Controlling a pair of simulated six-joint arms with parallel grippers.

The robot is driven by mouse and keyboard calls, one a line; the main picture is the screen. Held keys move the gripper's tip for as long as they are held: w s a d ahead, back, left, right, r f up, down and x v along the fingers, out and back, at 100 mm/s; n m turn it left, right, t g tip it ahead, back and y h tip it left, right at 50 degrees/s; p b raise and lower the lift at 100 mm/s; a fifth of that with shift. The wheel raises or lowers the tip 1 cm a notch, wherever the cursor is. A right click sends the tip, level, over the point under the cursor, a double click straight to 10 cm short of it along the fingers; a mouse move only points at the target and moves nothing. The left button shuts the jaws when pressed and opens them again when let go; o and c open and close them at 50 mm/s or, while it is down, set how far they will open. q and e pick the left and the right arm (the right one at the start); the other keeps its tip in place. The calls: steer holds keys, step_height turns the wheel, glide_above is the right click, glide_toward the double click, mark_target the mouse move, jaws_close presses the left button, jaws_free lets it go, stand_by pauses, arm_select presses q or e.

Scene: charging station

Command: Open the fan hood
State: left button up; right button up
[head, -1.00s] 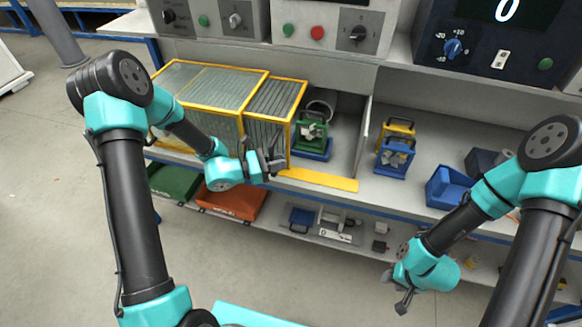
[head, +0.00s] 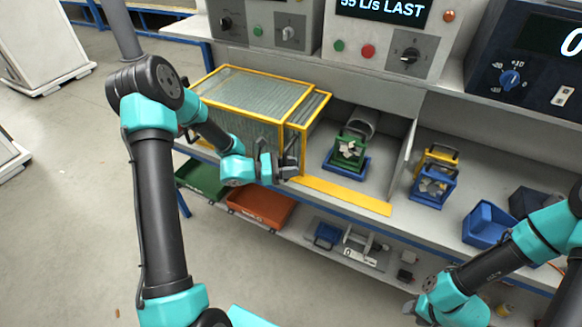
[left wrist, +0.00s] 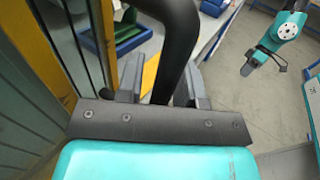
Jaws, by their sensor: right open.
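The fan hood is a yellow-framed cage with clear panels, at centre left in the head view. Its larger left section (head: 250,92) covers much of the narrower right section (head: 308,108). The green fan (head: 348,150) stands uncovered right of the hood on a blue base. My left gripper (head: 280,168) is at the hood's front right edge. In the left wrist view its fingers (left wrist: 158,92) are on both sides of a black curved handle (left wrist: 172,30), shut on it; the contact is partly hidden. My right gripper (head: 425,312) is open and empty, low at right.
A yellow strip (head: 348,195) runs along the shelf edge. A grey divider (head: 403,158) stands right of the fan. Blue and yellow fan units (head: 432,182) and a blue bin (head: 488,222) stand further right. Green (head: 203,177) and orange (head: 262,206) trays sit below.

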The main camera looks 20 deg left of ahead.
arm_select(q)
steer(key=shift+o, duration=0.5)
steer(key=v, duration=1.7)
steer(key=shift+s+f, duration=0.1)
steer(key=shift+s, duration=0.1)
steer(key=s+d+f+m+g+y, duration=0.55)
steer(key=d+f+m, duration=0.2)
steer(key=f, duration=0.25)
steer(key=s+d+f+m+g+y, duration=0.55)
steer(key=s+f+m, duration=0.2)
steer(key=f, duration=0.35)
steer(key=w+d+f+m+t, duration=0.1)
steer(key=w+d+m+t, duration=0.1)
steer(key=d+m, duration=0.3)
steer(key=shift+w+d+m+t+y, duration=0.2)
steer(key=shift+m+t+y, duration=0.1)
steer(key=shift+m, duration=0.9)
